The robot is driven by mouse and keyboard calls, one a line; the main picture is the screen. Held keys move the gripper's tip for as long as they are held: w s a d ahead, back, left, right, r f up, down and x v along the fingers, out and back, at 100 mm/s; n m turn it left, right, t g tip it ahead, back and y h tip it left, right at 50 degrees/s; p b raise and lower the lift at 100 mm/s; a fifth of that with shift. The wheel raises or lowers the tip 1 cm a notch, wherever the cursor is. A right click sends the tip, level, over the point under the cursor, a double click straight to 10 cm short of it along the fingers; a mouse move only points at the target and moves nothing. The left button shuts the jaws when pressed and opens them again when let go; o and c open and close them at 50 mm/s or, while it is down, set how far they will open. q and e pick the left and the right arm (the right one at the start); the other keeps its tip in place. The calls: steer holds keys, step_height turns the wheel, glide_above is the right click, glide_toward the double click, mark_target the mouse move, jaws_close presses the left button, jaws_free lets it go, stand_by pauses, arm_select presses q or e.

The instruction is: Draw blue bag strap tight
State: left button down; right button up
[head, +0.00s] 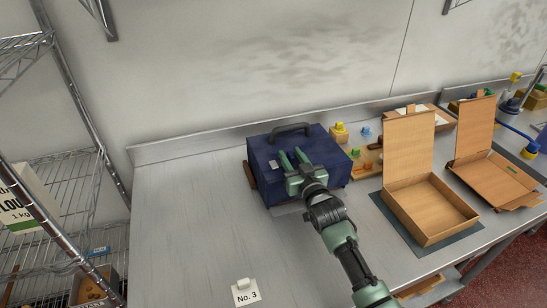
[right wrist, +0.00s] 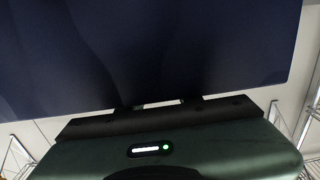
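The dark blue bag (head: 328,148) stands on the steel counter with its dark grey handle (head: 290,129) upright on top. A small light grey piece (head: 273,165) shows on its upper left face; I cannot tell if it is a buckle. No strap can be made out clearly. My right gripper (head: 291,153) is over the bag's near side, its two green fingers apart with nothing visible between them. My left gripper is not in view.
A brown piece (head: 250,176) shows at the bag's left side. Open cardboard boxes (head: 431,207) (head: 499,180) stand to the right, with wooden blocks (head: 340,133) behind the bag. The counter's left part (head: 180,220) is clear.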

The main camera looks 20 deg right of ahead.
mark_target(293, 160)
steer(key=shift+s+a+p, duration=0.1)
steer(key=shift+s+p, duration=0.35)
steer(key=shift+s, duration=0.1)
steer(key=shift+s+r+p, duration=0.1)
steer(key=shift+s+p, duration=1.25)
steer(key=shift+s, duration=1)
steer(key=s+p, duration=0.2)
steer(key=s, duration=0.4)
steer(key=shift+s+d+p, duration=0.15)
steer(key=shift+d+p, duration=0.05)
steer(key=shift+p, duration=0.15)
